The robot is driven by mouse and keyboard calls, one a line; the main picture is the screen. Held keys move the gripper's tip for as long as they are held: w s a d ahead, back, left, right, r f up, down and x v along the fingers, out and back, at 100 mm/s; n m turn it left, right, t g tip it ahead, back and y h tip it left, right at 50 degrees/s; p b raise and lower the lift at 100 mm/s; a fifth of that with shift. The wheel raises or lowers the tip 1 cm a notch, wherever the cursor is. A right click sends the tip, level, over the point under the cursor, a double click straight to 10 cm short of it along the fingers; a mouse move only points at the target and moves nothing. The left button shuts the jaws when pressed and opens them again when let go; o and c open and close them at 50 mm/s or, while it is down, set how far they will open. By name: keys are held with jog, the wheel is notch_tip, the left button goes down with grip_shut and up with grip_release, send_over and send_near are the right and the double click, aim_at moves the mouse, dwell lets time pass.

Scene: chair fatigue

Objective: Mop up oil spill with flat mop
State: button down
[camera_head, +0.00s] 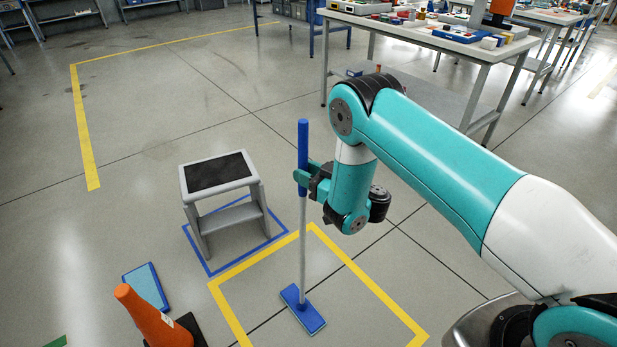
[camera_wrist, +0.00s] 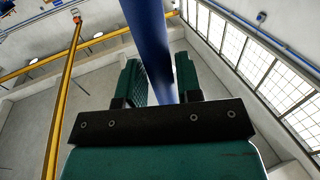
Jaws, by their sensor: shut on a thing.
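The flat mop (camera_head: 302,250) stands upright with a blue grip, a grey pole and a blue rectangular head resting on the floor. Its head lies inside a yellow floor outline (camera_head: 230,308). My gripper (camera_head: 302,180) is shut on the lower part of the blue grip. In the wrist view, the blue handle (camera_wrist: 148,40) passes between the two green fingers of my gripper (camera_wrist: 160,82). I see no clear oil spill in either view; faint dark marks show on the floor at the far left.
A grey step stool (camera_head: 222,195) stands in a blue outline left of the mop. An orange cone (camera_head: 150,318) and a light-blue pad (camera_head: 146,287) are at the lower left. A workbench (camera_head: 430,38) with parts stands behind. The floor at left centre is open.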

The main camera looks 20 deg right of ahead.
jog(key=b, duration=0.5)
jog(key=shift+s+d+f, duration=0.15)
jog(key=shift+d, duration=0.05)
jog(key=b, duration=0.4)
jog(key=shift+s+d, duration=0.15)
jog(key=shift+s, duration=0.3)
jog(key=s+a, duration=0.4)
jog(key=a, duration=0.5)
jog(key=shift+a, duration=0.4)
dwell(0.6)
jog(key=s+a+b, duration=0.3)
jog(key=a+b, duration=0.3)
jog(key=a, duration=0.7)
jog(key=shift+s+a, duration=0.3)
jog(key=shift+a, duration=0.1)
dwell(1.0)
